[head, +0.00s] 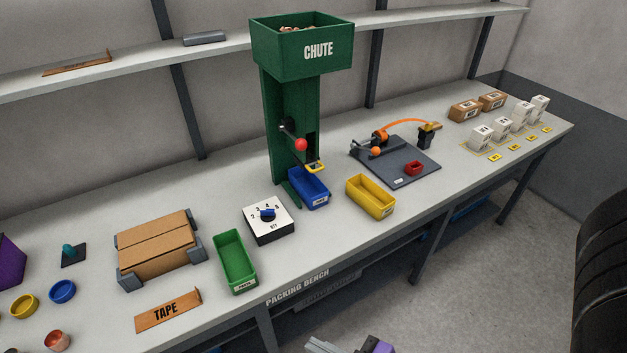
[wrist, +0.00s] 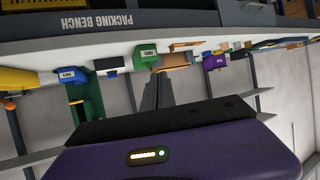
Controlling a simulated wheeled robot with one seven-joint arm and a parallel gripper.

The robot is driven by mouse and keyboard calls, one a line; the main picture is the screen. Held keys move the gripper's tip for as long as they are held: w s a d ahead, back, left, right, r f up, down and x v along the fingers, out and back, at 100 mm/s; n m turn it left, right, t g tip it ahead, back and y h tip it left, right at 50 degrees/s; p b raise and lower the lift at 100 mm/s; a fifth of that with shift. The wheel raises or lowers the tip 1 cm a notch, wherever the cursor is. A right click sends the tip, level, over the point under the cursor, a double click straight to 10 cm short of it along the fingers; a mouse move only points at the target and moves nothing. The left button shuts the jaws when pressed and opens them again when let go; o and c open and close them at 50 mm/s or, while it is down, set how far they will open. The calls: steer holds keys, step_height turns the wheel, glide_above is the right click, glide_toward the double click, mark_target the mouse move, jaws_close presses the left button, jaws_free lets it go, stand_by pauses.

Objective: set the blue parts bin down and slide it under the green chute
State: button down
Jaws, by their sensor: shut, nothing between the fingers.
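The blue parts bin (head: 309,191) stands upright on the bench at the foot of the green chute (head: 293,110). Its back end is close below the chute's yellow-edged outlet (head: 315,167); I cannot tell exactly how far under it reaches. The blue bin (wrist: 72,73) and the green chute (wrist: 92,100) also show upside down in the wrist view. My gripper (wrist: 157,92) is shut and empty, with its fingers together, away from the bin. In the head view only a small part of it shows at the bottom edge, in front of the bench.
A yellow bin (head: 370,197) stands right of the blue bin. A white dial box (head: 269,220) and a green bin (head: 237,262) stand left of it. A red-knobbed lever (head: 301,145) sticks out from the chute. A carton (head: 156,245) sits further left. A dark fixture plate (head: 400,166) lies behind the yellow bin.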

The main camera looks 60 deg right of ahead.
steer(key=w+d+f+m+g, duration=0.1)
steer(key=w+d+f, duration=0.1)
steer(key=w+d, duration=0.4)
steer(key=w+d+f+m+g+h, duration=0.1)
steer(key=w+d+f+g, duration=0.1)
steer(key=w+d, duration=0.4)
steer(key=w+d+f+m+g, duration=0.1)
steer(key=w+d+f+g, duration=0.1)
steer(key=w+d, duration=0.4)
steer(key=shift+w+f+h, duration=0.15)
steer(key=shift+f+h, duration=0.1)
steer(key=shift+h, duration=0.05)
steer(key=w+d+r+m+g, duration=0.1)
steer(key=w+d+r, duration=0.1)
steer(key=d+r, duration=0.35)
steer(key=w+d+r+g, duration=0.1)
steer(key=d+r+g, duration=0.1)
steer(key=d, duration=0.6)
steer(key=s+d+r+m+g+y, duration=0.1)
steer(key=s+d+r+g, duration=0.15)
steer(key=d+r, duration=0.75)
steer(key=shift+t, duration=0.45)
steer(key=b+x, duration=0.1)
steer(key=x, duration=0.5)
steer(key=a+b+x, duration=0.1)
steer(key=x, duration=0.5)
steer(key=b+x, duration=0.2)
steer(key=x, duration=0.4)
steer(key=shift+a+f, duration=0.2)
steer(key=shift+f, duration=0.35)
